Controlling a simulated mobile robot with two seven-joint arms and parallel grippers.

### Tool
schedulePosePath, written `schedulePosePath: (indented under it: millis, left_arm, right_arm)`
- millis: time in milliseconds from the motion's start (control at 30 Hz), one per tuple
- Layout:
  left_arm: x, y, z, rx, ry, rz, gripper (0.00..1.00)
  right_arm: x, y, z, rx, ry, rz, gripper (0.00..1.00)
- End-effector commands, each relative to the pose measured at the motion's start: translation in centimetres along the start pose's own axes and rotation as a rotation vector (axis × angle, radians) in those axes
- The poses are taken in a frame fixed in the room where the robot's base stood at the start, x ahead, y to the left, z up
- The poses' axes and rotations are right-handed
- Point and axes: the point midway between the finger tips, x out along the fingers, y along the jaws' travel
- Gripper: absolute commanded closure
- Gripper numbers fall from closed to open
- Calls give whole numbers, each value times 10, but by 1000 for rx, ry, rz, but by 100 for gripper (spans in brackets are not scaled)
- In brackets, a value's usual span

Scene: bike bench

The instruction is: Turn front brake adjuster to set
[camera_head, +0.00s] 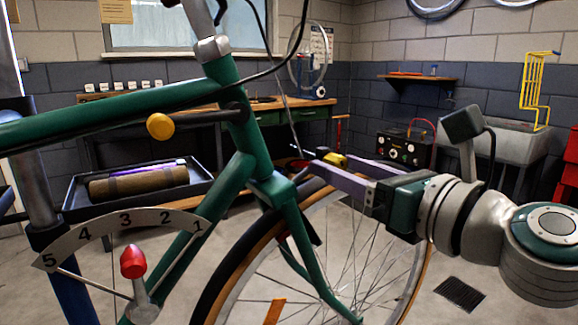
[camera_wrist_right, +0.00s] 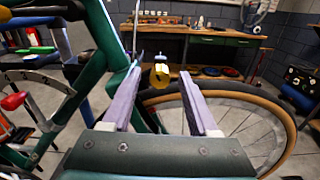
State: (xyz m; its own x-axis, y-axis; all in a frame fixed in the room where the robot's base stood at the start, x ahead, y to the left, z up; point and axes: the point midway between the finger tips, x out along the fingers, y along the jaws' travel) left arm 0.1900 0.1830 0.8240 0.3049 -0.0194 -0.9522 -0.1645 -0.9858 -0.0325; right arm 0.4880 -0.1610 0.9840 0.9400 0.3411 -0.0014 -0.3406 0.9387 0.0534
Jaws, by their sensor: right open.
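The front brake adjuster appears to be the small yellow knob (camera_head: 334,160) by the front fork crown, above the front wheel. In the right wrist view this yellow faceted knob (camera_wrist_right: 159,77) shows between the fingertips, with a pale blue piece above it. My right gripper (camera_head: 316,157) reaches in from the right with its two purple-grey fingers open, one on each side of the knob. In the wrist view a gap shows between each finger and the knob; I cannot tell the depth. The knob's set mark cannot be made out. My left gripper is out of view.
The green bike frame (camera_head: 245,130) and front wheel (camera_head: 400,275) stand close to my right gripper. A numbered dial (camera_head: 105,235) with a red-tipped lever (camera_head: 133,262) is at lower left. A round yellow knob (camera_head: 160,126) sits under the top tube. A workbench (camera_head: 180,103) stands behind.

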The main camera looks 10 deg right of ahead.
Motion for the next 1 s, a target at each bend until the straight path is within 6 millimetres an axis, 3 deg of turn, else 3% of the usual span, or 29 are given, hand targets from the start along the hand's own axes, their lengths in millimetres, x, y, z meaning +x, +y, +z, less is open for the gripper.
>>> schedulePosePath:
  millis: [133,667,1000]
  left_arm:
    - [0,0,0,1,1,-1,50]
    - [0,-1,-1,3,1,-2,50]
    - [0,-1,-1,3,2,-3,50]
  right_arm:
    - [0,0,0,0,0,0,40]
    - [0,0,0,0,0,0,100]
    - [0,0,0,-2,-1,0,100]
